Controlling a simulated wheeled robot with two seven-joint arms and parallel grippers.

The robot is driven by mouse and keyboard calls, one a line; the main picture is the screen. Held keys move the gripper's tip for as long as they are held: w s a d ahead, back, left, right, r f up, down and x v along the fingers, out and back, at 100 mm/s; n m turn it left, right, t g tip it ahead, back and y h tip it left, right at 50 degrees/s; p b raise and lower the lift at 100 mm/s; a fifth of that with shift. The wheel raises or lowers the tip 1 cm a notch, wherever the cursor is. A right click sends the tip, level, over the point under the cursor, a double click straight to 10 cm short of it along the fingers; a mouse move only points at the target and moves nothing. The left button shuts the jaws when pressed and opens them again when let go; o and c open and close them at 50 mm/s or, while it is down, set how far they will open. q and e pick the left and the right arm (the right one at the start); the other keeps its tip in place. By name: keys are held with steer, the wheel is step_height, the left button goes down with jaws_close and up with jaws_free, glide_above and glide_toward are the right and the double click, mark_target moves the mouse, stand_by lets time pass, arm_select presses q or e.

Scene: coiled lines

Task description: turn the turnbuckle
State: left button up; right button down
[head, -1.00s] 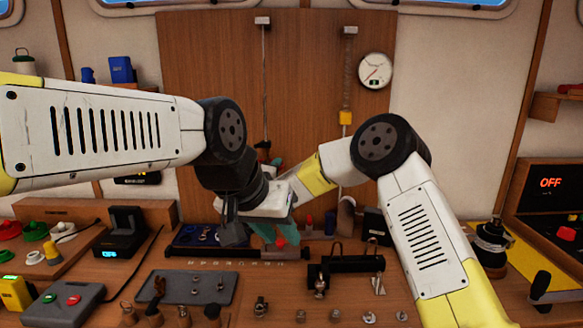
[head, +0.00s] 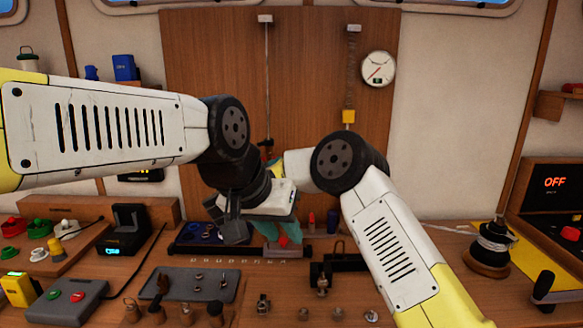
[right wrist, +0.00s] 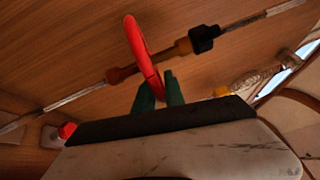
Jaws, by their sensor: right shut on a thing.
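My left gripper (head: 281,232) points down above the bench in front of the panel. Its teal fingers look apart, with nothing clearly held.
A second line with a yellow block (head: 348,117) hangs to the right, beside a round gauge (head: 378,68). The bench holds a grey tray (head: 170,285), a button box (head: 65,300), a black device (head: 122,230) and several small fittings. A winch (head: 490,250) stands at right.

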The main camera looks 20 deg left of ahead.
steer(key=shift+r, duration=0.5)
steer(key=c, duration=1.6)
jaws_free()
steer(key=shift+o, duration=0.5)
steer(key=shift+f, duration=0.25)
steer(key=v, duration=0.7)
steer(key=shift+s, duration=0.35)
steer(key=shift+a+f, duration=0.1)
